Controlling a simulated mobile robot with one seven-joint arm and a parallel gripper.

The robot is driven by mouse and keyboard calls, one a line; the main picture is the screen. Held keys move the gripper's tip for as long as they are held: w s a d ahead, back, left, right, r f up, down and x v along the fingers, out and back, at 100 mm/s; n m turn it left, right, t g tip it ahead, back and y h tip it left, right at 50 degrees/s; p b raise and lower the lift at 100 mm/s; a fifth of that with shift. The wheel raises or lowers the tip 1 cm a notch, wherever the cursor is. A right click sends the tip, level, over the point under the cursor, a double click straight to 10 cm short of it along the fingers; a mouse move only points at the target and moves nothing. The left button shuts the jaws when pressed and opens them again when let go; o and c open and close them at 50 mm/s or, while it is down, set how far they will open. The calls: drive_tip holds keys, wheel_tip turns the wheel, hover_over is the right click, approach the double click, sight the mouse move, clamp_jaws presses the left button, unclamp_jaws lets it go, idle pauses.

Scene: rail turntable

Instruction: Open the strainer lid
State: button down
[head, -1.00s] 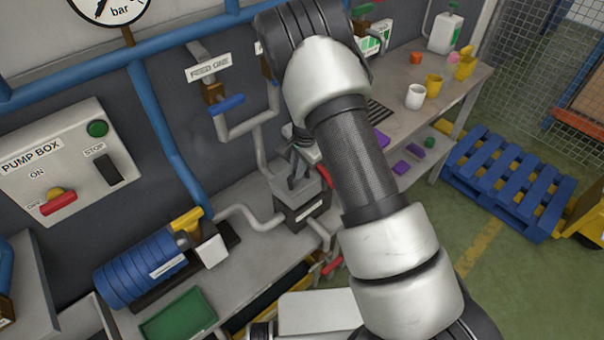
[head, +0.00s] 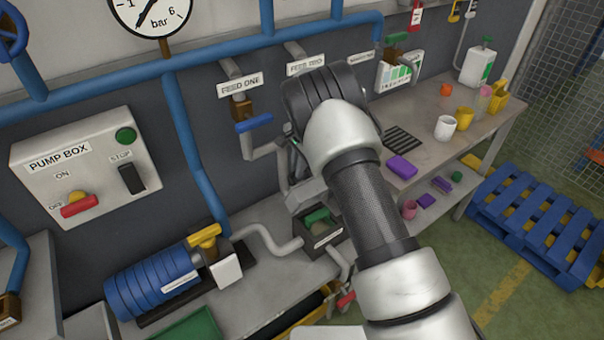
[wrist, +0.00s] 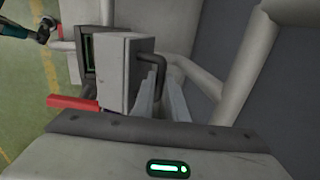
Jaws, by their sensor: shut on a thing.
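The strainer (head: 322,238) is a dark box on the bench among grey pipes, with its top open in the head view. A green thing (head: 317,216) shows inside. The grey lid (head: 304,193) stands tilted up at the back of the box. In the wrist view the lid (wrist: 118,75) is close, with the open strainer (wrist: 91,52) behind it. My gripper (wrist: 163,92) is shut on the lid's dark bar handle (wrist: 180,70). My arm hides most of the gripper in the head view.
A red lever (wrist: 72,103) is close to my gripper. Grey pipes (wrist: 250,65) and the wall are on its other side. A blue pump (head: 150,280) stands left of the strainer. A purple block (head: 401,167) and mugs are on the right bench.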

drive_tip(key=shift+w+a, duration=0.2)
drive_tip(key=shift+w, duration=0.1)
drive_tip(key=c, duration=1.8)
unclamp_jaws()
drive_tip(key=shift+o, duration=0.2)
wheel_tip(320, 180, up, 17)
drive_tip(key=s+d, duration=0.2)
drive_tip(key=s, duration=0.1)
drive_tip(key=shift+w, duration=0.1)
